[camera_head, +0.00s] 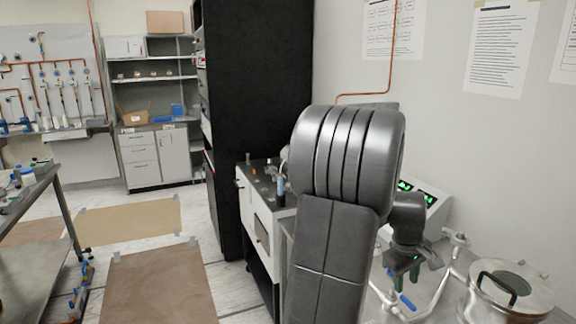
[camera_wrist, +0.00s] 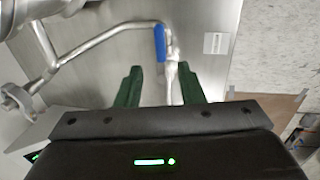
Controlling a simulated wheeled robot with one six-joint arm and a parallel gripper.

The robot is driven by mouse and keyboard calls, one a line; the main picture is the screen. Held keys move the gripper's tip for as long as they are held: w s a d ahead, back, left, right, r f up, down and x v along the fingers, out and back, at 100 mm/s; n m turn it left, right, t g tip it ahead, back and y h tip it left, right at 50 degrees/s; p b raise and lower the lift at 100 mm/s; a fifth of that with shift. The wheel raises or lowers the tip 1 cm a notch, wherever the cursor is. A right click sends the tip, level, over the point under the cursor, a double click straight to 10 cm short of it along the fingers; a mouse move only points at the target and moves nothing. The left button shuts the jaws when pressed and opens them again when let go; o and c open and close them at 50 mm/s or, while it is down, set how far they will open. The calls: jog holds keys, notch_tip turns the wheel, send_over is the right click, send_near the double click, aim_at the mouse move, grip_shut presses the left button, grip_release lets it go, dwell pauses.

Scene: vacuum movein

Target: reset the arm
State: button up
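My grey arm rises in the middle of the head view and bends down at the right. My gripper (camera_head: 404,273) hangs above the metal pipework in the head view. In the wrist view, the two green fingers of my gripper (camera_wrist: 160,70) stand apart, with no object held between them. A blue valve handle (camera_wrist: 160,44) on a metal pipe (camera_wrist: 95,37) shows just beyond the fingertips. The blue handle (camera_head: 407,302) also shows just below the gripper in the head view. I cannot tell how far the fingers are from it.
A steel vessel with a lid (camera_head: 508,290) stands at the right. A device with green displays (camera_head: 423,190) is behind my gripper, near the wall. A tall black cabinet (camera_head: 257,100) and a bench with small items (camera_head: 262,185) stand left of my arm.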

aim_at(405, 299)
jog(key=f, duration=0.3)
jog(key=d+f, duration=0.1)
jog(key=f, duration=0.1)
jog(key=shift+w+f, duration=0.25)
jog(key=shift+f, duration=0.05)
notch_tip(405, 299, up, 14)
jog(key=s+a+f, duration=0.1)
jog(key=a, duration=0.2)
jog(key=d+f, duration=0.1)
jog(key=f, duration=0.3)
jog(key=d+f, duration=0.1)
jog(key=f, duration=0.3)
jog(key=w+d+f, duration=0.1)
jog(key=f, duration=0.4)
jog(key=shift+f, duration=0.1)
jog(key=shift+s+a+m, duration=0.1)
jog(key=shift+a+m, duration=0.2)
jog(key=shift+m, duration=0.4)
jog(key=shift+a+m, duration=0.25)
jog(key=shift+m, duration=0.45)
jog(key=shift+a+r, duration=0.1)
jog(key=shift+r, duration=0.1)
